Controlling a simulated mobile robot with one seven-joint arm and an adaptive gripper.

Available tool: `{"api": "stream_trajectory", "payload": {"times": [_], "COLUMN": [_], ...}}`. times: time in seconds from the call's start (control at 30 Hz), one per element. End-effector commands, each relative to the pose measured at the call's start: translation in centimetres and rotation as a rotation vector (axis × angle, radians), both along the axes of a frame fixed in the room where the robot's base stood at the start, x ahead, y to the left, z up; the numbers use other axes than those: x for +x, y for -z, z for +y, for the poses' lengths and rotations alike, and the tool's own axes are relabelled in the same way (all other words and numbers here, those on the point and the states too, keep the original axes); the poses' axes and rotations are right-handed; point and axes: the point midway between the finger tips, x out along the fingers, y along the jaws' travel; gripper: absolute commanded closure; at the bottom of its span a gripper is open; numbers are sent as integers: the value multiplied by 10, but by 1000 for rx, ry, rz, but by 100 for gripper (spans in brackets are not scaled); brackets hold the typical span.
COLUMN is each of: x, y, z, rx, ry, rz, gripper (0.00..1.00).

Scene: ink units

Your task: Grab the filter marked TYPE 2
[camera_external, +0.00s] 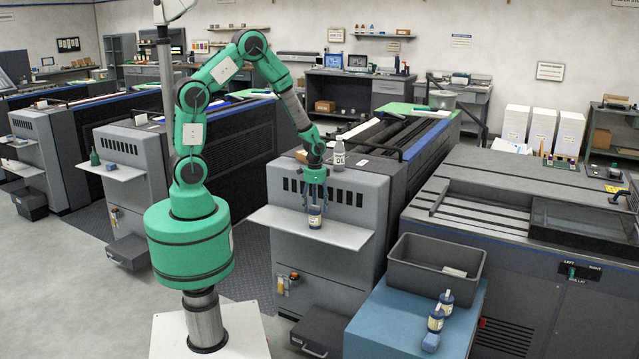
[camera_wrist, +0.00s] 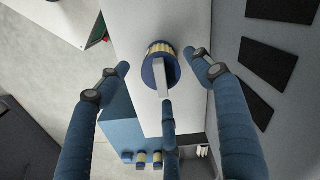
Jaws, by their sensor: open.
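A short filter with a blue body and a cream band (camera_external: 315,216) stands upright on the pale shelf (camera_external: 285,222) at the front of the grey machine. It also shows from above in the wrist view (camera_wrist: 155,50). Its marking is too small to read, so I cannot tell if it is TYPE 2. My gripper (camera_external: 315,196) is open, pointing down, just above this filter. In the wrist view my blue fingers (camera_wrist: 157,65) spread on both sides of the filter, with a middle finger reaching over its near side. I cannot tell whether any finger touches it.
Several blue-and-cream items (camera_external: 436,320) are on the blue cabinet (camera_external: 385,315) at right, in front of a grey bin (camera_external: 412,278). A white bottle (camera_external: 339,155) stands on top of the machine. The machine's front face is close behind the filter. The shelf beside the filter is clear.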

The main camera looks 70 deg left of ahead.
Motion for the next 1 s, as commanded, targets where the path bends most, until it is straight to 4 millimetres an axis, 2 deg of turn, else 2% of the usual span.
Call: {"api": "stream_trajectory", "payload": {"times": [0.5,1.0], "x": [-1,-1], "y": [49,51], "z": [3,3], "rx": [-1,0], "ry": [0,0], "rz": [1,0], "gripper": [34,34]}}
